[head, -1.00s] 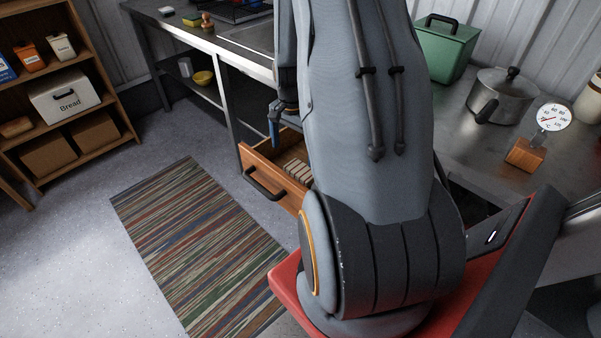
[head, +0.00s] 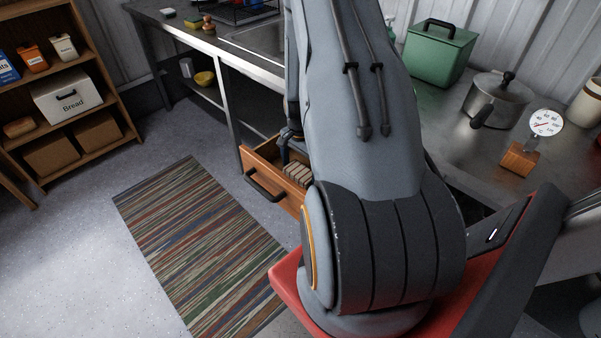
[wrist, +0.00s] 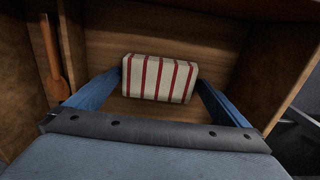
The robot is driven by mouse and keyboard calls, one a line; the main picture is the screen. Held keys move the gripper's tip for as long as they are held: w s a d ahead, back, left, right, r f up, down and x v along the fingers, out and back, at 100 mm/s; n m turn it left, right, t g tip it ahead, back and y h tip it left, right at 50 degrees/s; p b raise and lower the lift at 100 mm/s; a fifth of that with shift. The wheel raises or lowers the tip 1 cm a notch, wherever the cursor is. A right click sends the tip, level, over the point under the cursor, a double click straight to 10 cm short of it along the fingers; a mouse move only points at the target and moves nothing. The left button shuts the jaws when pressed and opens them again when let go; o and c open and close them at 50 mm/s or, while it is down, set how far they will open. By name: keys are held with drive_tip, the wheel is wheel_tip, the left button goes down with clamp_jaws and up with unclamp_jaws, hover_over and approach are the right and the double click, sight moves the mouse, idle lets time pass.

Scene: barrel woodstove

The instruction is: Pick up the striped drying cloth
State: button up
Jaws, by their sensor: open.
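The striped drying cloth (wrist: 159,79) is a folded cream bundle with red stripes. In the wrist view it lies on the wooden floor of the open drawer (wrist: 105,45). My gripper (wrist: 160,85) is open, with one blue finger at the left end of the cloth and the other at its right end. I cannot tell whether the fingers touch it. In the head view the drawer (head: 284,185) stands pulled out under the counter, and my arm hides part of it. The cloth is not clearly visible there.
A wooden utensil (wrist: 54,60) lies in a compartment left of the cloth, behind a divider. The drawer walls are close around my gripper. A striped rug (head: 200,240) lies on the open floor.

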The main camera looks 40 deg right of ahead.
sight(300, 171)
drive_tip(key=shift+f, duration=0.2)
drive_tip(key=shift+c, duration=0.4)
drive_tip(key=c, duration=0.9)
drive_tip(key=shift+o, duration=0.2)
drive_tip(key=shift+r, duration=0.1)
wheel_tip(300, 171, up, 10)
drive_tip(key=b, duration=0.2)
